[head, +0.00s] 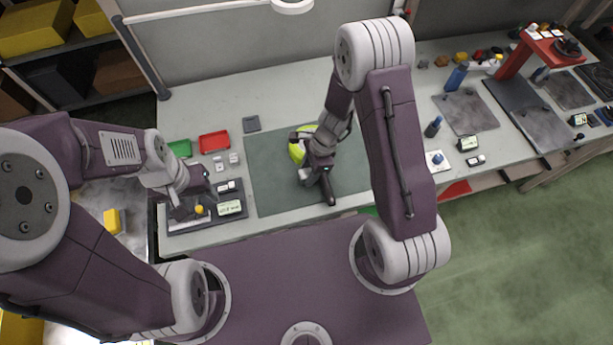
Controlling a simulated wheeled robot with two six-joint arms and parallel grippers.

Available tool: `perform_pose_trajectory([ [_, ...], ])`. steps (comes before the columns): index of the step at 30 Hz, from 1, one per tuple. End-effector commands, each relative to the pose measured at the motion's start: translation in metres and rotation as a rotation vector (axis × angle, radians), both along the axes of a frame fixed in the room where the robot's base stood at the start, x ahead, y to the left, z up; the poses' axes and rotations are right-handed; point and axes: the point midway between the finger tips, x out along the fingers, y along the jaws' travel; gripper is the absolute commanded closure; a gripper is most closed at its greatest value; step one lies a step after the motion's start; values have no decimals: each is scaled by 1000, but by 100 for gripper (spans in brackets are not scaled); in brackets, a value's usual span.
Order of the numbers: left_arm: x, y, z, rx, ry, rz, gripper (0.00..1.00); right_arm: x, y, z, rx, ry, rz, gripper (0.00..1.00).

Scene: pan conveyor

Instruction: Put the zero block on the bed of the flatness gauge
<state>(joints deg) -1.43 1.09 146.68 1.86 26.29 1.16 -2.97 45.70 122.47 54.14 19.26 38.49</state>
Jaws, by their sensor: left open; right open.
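My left gripper (192,207) is open over the left part of a dark instrument with a small display (230,208), near the table's front-left edge. This looks like the flatness gauge; a light part of its bed (180,227) shows below the gripper. A small yellow part (199,209) shows beside the fingers; I cannot tell whether they touch it. I cannot single out the zero block with certainty; small grey blocks (218,163) stand behind the instrument. My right gripper (318,182) is open over the dark green mat, in front of a partly hidden yellow-green object (297,150).
A red tray (213,142), a green tray (181,148) and a grey square piece (251,123) lie at the back left. The mat (270,165) has clear room. Grey plates (465,112), displays, bottles and a red stand (515,62) occupy the right bench.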

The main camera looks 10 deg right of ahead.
Motion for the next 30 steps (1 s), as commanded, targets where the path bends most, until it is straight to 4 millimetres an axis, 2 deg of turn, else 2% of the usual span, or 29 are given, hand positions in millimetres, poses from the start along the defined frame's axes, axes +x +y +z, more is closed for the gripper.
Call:
perform_pose_trajectory([
  [2,0,0,-4,0,0,0,46,0,2,-8,0,1,0,56],
  [8,0,0,-3,0,0,0,46,0,2,-7,0,0,0,56],
  [13,0,0,-3,0,0,0,46,0,2,-7,0,0,0,100],
  [24,0,0,-2,0,0,0,46,0,2,-4,0,-2,-1,100],
  [30,0,0,10,0,0,0,46,1,2,20,0,-4,1,100],
])
